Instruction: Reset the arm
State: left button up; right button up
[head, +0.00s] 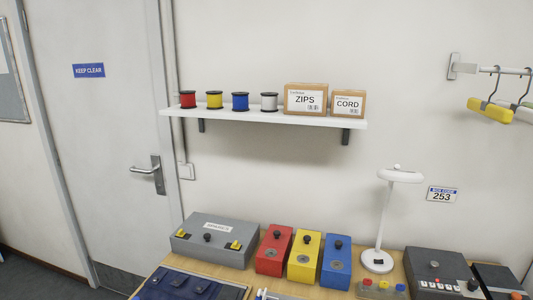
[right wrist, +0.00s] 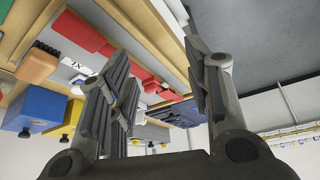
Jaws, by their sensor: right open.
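My right gripper (right wrist: 165,70) shows in the right wrist view with its two fingers spread apart and nothing between them. Its view is tilted, with the wooden workbench and its boxes appearing above and behind the fingers. Neither gripper shows in the head view, and my left gripper is in no view.
On the bench stand a grey case (head: 215,240), a red box (head: 273,250), a yellow box (head: 304,256), a blue box (head: 337,260) and a white lamp (head: 378,225). A wall shelf (head: 265,117) holds spools and two cartons. Yellow hangers (head: 490,109) hang at right.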

jog(key=s+a+f+m+t, duration=0.1)
jog(key=s+a+f+m, duration=0.25)
jog(key=s, duration=0.35)
jog(key=s+d+f+m+h, duration=0.3)
jog(key=s+d+m, duration=0.3)
jog(key=s, duration=0.4)
notch_tip(320, 180, down, 28)
jog(key=s+d+r+n+g+b, duration=0.1)
jog(key=g+b, duration=0.1)
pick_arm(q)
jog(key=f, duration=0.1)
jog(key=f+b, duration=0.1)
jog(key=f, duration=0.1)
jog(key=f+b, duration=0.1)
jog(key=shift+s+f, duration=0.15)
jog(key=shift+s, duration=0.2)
pick_arm(e)
jog(key=s+d+f, duration=0.1)
jog(key=s+f, duration=0.7)
jog(key=f, duration=0.2)
jog(key=s+d+f+g, duration=0.1)
jog(key=s+d+f, duration=0.1)
jog(key=s+f, duration=0.7)
jog(key=shift+d+f+h, duration=0.25)
jog(key=shift+f+h, duration=0.1)
jog(key=shift+h, duration=0.05)
jog(key=shift+s+n, duration=0.1)
jog(key=shift+n, duration=0.15)
